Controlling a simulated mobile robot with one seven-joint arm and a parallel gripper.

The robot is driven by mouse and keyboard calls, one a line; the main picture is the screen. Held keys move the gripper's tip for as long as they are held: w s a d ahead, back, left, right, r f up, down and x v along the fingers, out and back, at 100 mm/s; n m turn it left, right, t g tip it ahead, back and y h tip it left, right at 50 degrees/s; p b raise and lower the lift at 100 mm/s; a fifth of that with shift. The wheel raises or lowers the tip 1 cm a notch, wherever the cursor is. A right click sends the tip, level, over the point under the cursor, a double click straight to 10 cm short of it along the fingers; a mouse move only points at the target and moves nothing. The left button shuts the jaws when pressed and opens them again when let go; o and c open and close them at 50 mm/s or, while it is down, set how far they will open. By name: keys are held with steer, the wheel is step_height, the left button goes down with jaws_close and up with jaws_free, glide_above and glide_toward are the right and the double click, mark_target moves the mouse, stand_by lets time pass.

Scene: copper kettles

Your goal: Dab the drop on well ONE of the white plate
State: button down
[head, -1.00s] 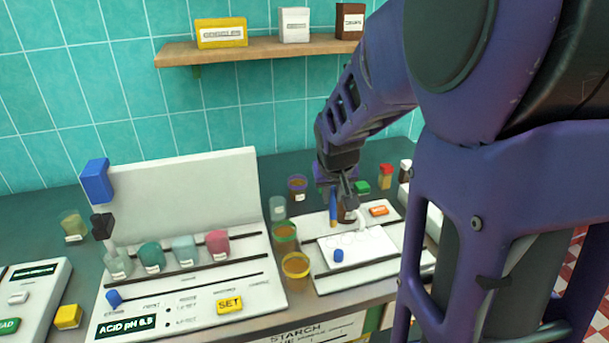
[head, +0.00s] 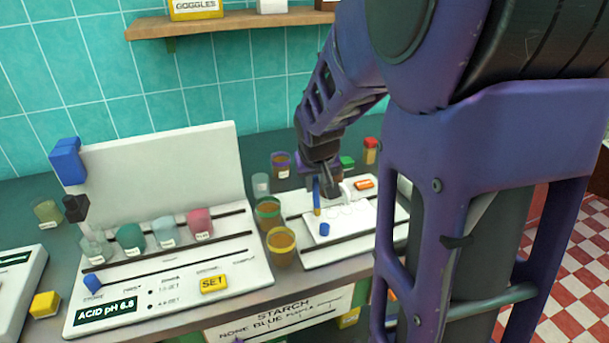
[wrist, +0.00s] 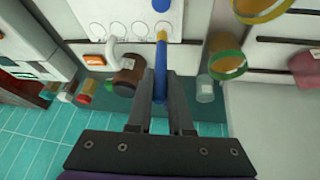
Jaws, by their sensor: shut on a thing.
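My gripper (head: 328,190) is shut on a slim blue rod (head: 317,197) with a yellow tip. The wrist view shows the rod (wrist: 160,82) between the fingers of my gripper (wrist: 161,76), pointing at the white plate (wrist: 130,8). The plate (head: 350,226) has a row of round wells. In the wrist view the yellow tip is at the rightmost visible well of the row, at the plate's left end in the head view. I cannot tell whether it touches, nor read any well numbers. A blue knob (head: 324,229) sits at the plate's left front.
Amber cups (head: 281,246) stand just left of the plate. A brown bottle (wrist: 128,76) and a white hooked piece (wrist: 111,48) are close beside the rod. An orange block (head: 363,184) lies behind the plate. A white station (head: 215,258) with several jars fills the left.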

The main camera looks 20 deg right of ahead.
steer(key=shift+f+b, duration=0.65)
stand_by(1.8)
steer(key=shift+r, duration=0.1)
steer(key=shift+r+p, duration=2.5)
steer(key=shift+r, duration=1)
